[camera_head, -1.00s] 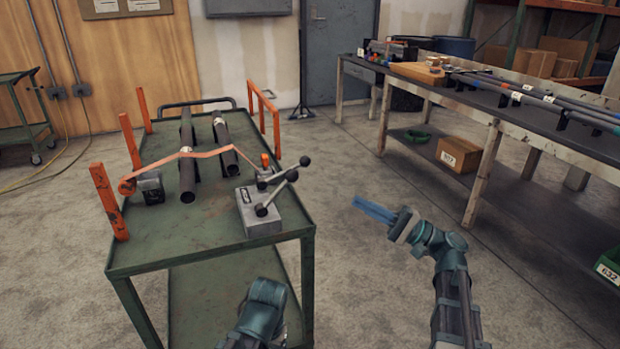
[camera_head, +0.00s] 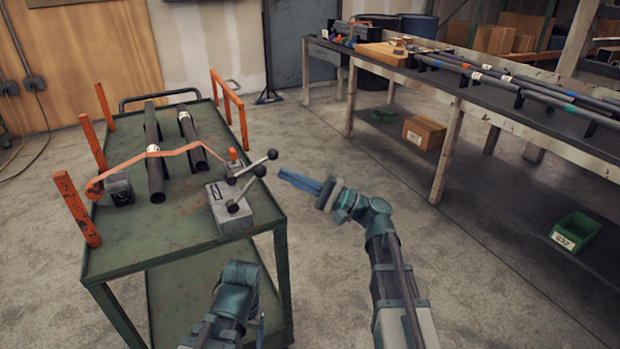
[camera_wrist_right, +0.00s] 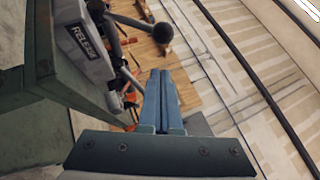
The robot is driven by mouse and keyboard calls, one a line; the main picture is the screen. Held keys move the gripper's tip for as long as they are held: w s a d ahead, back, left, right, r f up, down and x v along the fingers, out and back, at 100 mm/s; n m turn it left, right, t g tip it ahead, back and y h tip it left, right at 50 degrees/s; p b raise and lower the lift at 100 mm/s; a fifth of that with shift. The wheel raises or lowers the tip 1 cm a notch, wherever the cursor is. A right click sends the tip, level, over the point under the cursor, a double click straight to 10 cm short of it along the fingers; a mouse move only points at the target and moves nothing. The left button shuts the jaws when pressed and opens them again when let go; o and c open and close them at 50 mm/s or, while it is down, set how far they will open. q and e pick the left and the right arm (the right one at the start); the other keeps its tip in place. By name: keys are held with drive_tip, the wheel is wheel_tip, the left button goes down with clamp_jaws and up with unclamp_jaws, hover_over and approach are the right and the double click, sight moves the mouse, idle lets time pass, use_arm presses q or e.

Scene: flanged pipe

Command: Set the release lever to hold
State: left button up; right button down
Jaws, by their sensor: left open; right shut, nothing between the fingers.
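A grey release box (camera_head: 230,214) sits on the near right corner of the green cart; its label, partly readable as "RELE…", shows in the right wrist view (camera_wrist_right: 85,40). A lever (camera_head: 246,188) with a black ball knob (camera_head: 259,170) rises from it to the upper right. A second black knob (camera_head: 272,154) is on a rod behind it. My right gripper (camera_head: 282,175) is shut and empty, just right of the knobs; its blue fingers (camera_wrist_right: 160,75) point past the lever in the wrist view. My left gripper (camera_head: 262,325) is low beside the cart, its fingers mostly hidden.
The green cart (camera_head: 185,235) carries two dark pipes (camera_head: 153,160) under an orange strap (camera_head: 180,151), with orange posts (camera_head: 77,210) at its sides. A long workbench (camera_head: 480,115) stands at right. The floor between is clear.

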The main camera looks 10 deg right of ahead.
sight(266, 170)
drive_tip(key=shift+s+a+r+p, duration=0.2)
drive_tip(key=shift+s+a+r, duration=0.2)
drive_tip(key=shift+a, duration=0.25)
drive_tip(key=shift+s+a+r+p, duration=0.2)
drive_tip(key=shift+s+a+r, duration=0.15)
drive_tip(key=shift+a, duration=0.3)
drive_tip(key=a+r+n+g+h+p, duration=0.1)
drive_tip(key=r+p, duration=0.1)
drive_tip(key=p, duration=0.2)
drive_tip(key=a+r+n+g+h+p, duration=0.1)
drive_tip(key=p, duration=0.3)
drive_tip(key=s+a+r+n+h+p, duration=0.1)
drive_tip(key=r+p, duration=0.1)
drive_tip(key=p, duration=0.3)
drive_tip(key=shift+a+r+n+g, duration=0.1)
drive_tip(key=shift+r+n+g, duration=0.2)
drive_tip(key=shift+r+g, duration=0.1)
drive_tip(key=s+a+r+n+h+p, duration=0.1)
drive_tip(key=a+h+p, duration=0.4)
drive_tip(key=p, duration=0.6)
drive_tip(key=shift+s+a+r+n+g, duration=0.3)
drive_tip(key=shift+s+a+n+g, duration=0.15)
drive_tip(key=shift+a+n, duration=0.7)
drive_tip(key=shift+a, duration=0.1)
